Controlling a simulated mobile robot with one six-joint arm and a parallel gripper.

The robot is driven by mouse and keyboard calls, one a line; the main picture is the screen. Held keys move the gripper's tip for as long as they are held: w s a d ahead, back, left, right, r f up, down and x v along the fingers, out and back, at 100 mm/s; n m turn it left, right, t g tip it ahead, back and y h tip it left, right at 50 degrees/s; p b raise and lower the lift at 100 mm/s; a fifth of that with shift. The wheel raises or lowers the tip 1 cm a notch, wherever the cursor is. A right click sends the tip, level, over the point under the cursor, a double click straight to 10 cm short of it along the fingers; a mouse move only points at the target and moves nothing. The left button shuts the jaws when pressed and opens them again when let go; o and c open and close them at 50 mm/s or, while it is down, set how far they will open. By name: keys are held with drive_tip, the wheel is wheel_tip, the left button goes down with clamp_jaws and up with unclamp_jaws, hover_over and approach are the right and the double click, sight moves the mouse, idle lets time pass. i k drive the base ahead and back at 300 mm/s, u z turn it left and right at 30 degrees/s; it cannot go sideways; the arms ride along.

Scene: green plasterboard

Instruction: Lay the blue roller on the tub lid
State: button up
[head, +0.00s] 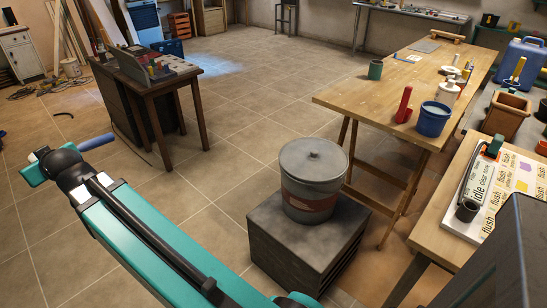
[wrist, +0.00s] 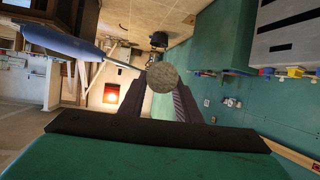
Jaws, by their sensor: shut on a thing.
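The blue roller shows its blue handle (head: 97,142) sticking out to the right of my gripper in the head view, at the far left over the floor. In the wrist view the blue handle (wrist: 62,42) is at the upper left, and the round grey end of the roller sleeve (wrist: 162,77) sits between the dark fingers. My gripper (wrist: 160,88) is shut on the roller. In the head view my wrist hides much of the sleeve. The tub (head: 309,192) is grey and upright. Its round grey lid (head: 313,154) has a small knob and nothing lying on it.
The tub stands on a dark block (head: 285,255), well right of my gripper. A wooden trestle table (head: 350,95) with a blue pot (head: 433,120) and a red tool (head: 403,104) stands behind it. A dark-legged table (head: 165,85) stands at the back left. Open tiled floor lies between.

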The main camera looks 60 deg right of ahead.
sight(300, 160)
drive_tip(key=z, duration=0.05)
drive_tip(key=i, duration=1)
drive_tip(key=u, duration=0.05)
